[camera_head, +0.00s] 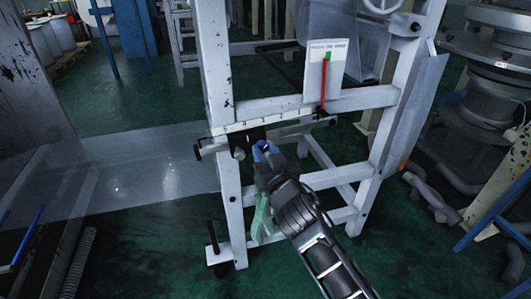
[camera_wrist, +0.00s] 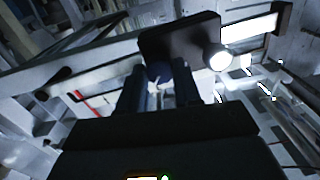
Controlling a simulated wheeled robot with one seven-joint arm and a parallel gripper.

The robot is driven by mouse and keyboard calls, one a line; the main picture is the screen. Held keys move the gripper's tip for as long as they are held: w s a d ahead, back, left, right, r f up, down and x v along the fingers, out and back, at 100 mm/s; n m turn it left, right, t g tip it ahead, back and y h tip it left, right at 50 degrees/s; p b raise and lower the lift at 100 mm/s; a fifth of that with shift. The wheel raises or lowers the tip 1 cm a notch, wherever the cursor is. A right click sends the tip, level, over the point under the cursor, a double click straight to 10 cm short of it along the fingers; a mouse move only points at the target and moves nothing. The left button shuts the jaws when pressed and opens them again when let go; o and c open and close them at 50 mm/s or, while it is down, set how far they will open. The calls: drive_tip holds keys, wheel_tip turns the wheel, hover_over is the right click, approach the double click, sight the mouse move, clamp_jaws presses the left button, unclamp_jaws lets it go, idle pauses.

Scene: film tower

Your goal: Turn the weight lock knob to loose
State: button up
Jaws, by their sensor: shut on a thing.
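The weight (camera_head: 250,138) is a dark block on a horizontal rail below a white scale strip (camera_head: 250,124) on the white frame. In the wrist view the weight (camera_wrist: 180,38) is a dark plate above my fingers. The weight lock knob (camera_wrist: 158,73) is a small dark bluish shape under that plate, between my fingertips and partly hidden by them. My gripper (camera_head: 264,150) is at the front of the weight, shut on the knob; its fingers (camera_wrist: 160,88) also show in the wrist view. I cannot read the knob's turn angle.
A white panel with a green mark and a red pointer (camera_head: 323,90) is on the frame to the upper right. A pale green cloth (camera_head: 262,218) hangs below my gripper. A clear sheet (camera_head: 150,160) spans the left. Rollers and pipes (camera_head: 432,195) crowd the right. Green floor is open in front.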

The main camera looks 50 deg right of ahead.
drive_tip(key=shift+n, duration=0.3)
drive_tip(key=n, duration=0.3)
drive_tip(key=shift+n+p, duration=0.3)
drive_tip(key=n+p, duration=0.1)
drive_tip(key=n, duration=0.3)
drive_tip(key=n+p, duration=0.1)
drive_tip(key=n, duration=0.3)
drive_tip(key=shift+a+r+n, duration=0.1)
drive_tip(key=shift+n, duration=0.3)
drive_tip(key=n+p, duration=0.1)
drive_tip(key=n, duration=0.3)
drive_tip(key=shift+g, duration=0.3)
drive_tip(key=shift+n, duration=0.3)
drive_tip(key=o, duration=1)
drive_tip(key=shift+o, duration=0.2)
